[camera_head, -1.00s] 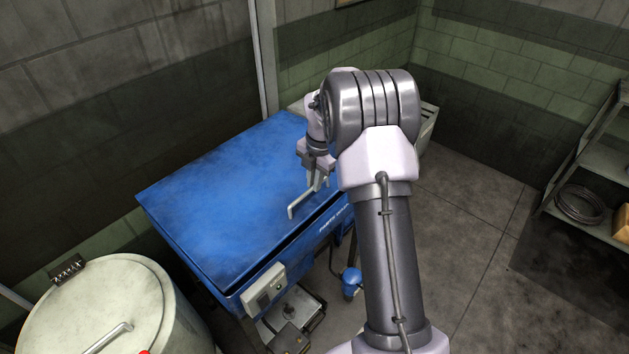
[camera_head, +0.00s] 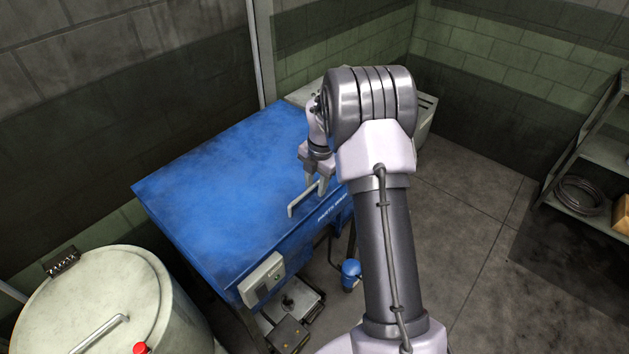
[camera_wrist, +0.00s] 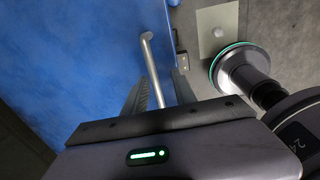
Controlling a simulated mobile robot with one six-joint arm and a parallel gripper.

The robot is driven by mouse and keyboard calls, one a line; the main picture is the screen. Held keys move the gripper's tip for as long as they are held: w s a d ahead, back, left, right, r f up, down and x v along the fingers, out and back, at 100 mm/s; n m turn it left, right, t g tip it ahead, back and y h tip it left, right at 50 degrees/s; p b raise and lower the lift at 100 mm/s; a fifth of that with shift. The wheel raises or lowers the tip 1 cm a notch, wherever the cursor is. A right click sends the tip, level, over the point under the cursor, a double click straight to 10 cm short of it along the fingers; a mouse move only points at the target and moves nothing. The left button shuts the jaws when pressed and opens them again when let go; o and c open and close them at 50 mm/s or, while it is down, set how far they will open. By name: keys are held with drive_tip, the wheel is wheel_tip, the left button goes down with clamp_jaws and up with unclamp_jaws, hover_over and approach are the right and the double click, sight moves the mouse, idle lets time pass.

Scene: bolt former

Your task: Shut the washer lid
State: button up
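The blue washer lid (camera_head: 225,190) lies flat over the washer body (camera_head: 325,218), with no clear gap along its front edge. The grey bar handle (camera_head: 292,210) is at the lid's front edge. My gripper (camera_head: 316,190) is at the handle's right end. In the wrist view the handle (camera_wrist: 147,55) runs down between the two parted fingers of my gripper (camera_wrist: 165,88). The fingers look wider apart than the bar, and the bar lies nearer the left finger. Whether a finger touches it is hard to tell.
A pale round drum (camera_head: 95,305) with its own handle and a red knob stands at the front left. A grey control box (camera_head: 262,280) is on the washer's front. A shelf (camera_head: 590,165) stands at the right. The floor (camera_head: 470,230) between is clear.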

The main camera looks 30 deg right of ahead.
drive_tip(key=shift+w+r, duration=0.1)
drive_tip(key=shift+r, duration=0.05)
wheel_tip(320, 180, up, 17)
drive_tip(key=s+p, duration=0.2)
drive_tip(key=p, duration=0.3)
drive_tip(key=shift+d, duration=0.3)
drive_tip(key=shift+w+r, duration=0.1)
drive_tip(key=s+a+r+m+t+b, duration=0.2)
drive_tip(key=s+a+r+m+b, duration=0.45)
drive_tip(key=s+a+m, duration=0.55)
drive_tip(key=s+a+f+m+t+b, duration=0.1)
drive_tip(key=s+a+f+m+b, duration=0.1)
drive_tip(key=s+a+m, duration=0.3)
drive_tip(key=s+a+f+m+t+y+b, duration=0.1)
drive_tip(key=s+a+f+m, duration=0.2)
drive_tip(key=s+a+m, duration=0.3)
drive_tip(key=s+m, duration=0.3)
drive_tip(key=s, duration=0.2)
drive_tip(key=shift+f+t+y+b, duration=0.15)
drive_tip(key=shift+t+y+b, duration=0.15)
drive_tip(key=shift+b, duration=0.05)
